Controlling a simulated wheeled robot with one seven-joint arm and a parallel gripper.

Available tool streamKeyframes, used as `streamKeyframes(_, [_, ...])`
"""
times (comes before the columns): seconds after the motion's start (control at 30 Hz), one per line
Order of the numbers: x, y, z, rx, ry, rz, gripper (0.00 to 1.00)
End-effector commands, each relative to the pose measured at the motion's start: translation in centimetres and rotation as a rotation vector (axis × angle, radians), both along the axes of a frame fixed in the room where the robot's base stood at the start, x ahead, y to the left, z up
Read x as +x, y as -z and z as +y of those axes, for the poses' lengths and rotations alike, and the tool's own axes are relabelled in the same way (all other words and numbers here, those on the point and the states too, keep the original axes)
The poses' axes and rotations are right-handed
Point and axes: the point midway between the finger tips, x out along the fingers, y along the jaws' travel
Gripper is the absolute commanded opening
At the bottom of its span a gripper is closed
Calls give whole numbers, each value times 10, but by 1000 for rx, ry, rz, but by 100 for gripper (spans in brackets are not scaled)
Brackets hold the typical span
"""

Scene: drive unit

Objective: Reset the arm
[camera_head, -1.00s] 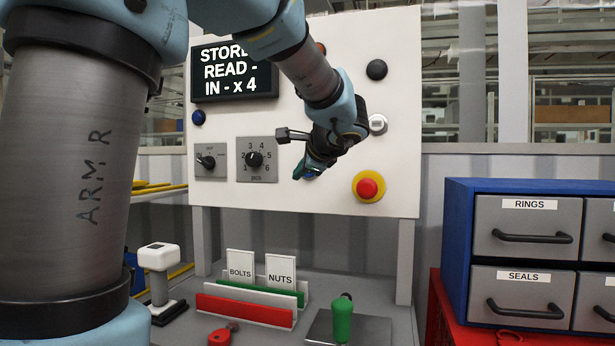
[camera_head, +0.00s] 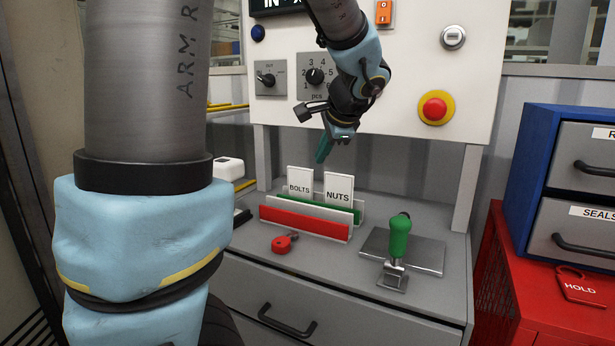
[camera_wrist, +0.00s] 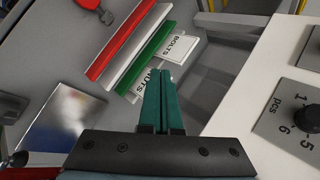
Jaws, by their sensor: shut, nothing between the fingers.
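My gripper (camera_head: 324,148) hangs in front of the white control panel (camera_head: 420,95), below the pcs dial (camera_head: 315,76), and points down. Its green fingers are together and empty; they also show closed in the wrist view (camera_wrist: 163,85). The BOLTS card (camera_head: 300,182) and the NUTS card (camera_head: 338,190) stand in the holder below and beyond the fingertips. In the wrist view the fingers cover part of the NUTS card.
A red emergency button (camera_head: 434,109) is on the panel. Blue drawers (camera_head: 530,155) stand at the right on a red cabinet (camera_head: 500,290). The air around the gripper looks clear.

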Motion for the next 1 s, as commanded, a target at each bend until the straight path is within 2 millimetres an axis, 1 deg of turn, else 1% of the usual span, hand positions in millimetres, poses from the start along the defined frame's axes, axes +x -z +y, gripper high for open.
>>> streamKeyframes(0.03, [-9, 18, 17, -46, -67, 46, 0])
streamKeyframes(0.1, [-23, 42, 33, -120, -157, 103, 0])
streamKeyframes(0.2, [-46, 73, 53, -225, -293, 175, 0])
streamKeyframes(0.4, [-93, 122, 85, -435, -598, 279, 0])
streamKeyframes(0.5, [-116, 140, 97, -532, -754, 311, 0])
streamKeyframes(0.6, [-135, 154, 105, -614, -894, 327, 0])
streamKeyframes(0.73, [-151, 165, 111, -684, -1019, 334, 0])
streamKeyframes(0.87, [-157, 169, 113, -716, -1078, 335, 0])
streamKeyframes(1.0, [-159, 170, 113, -721, -1086, 335, 0])
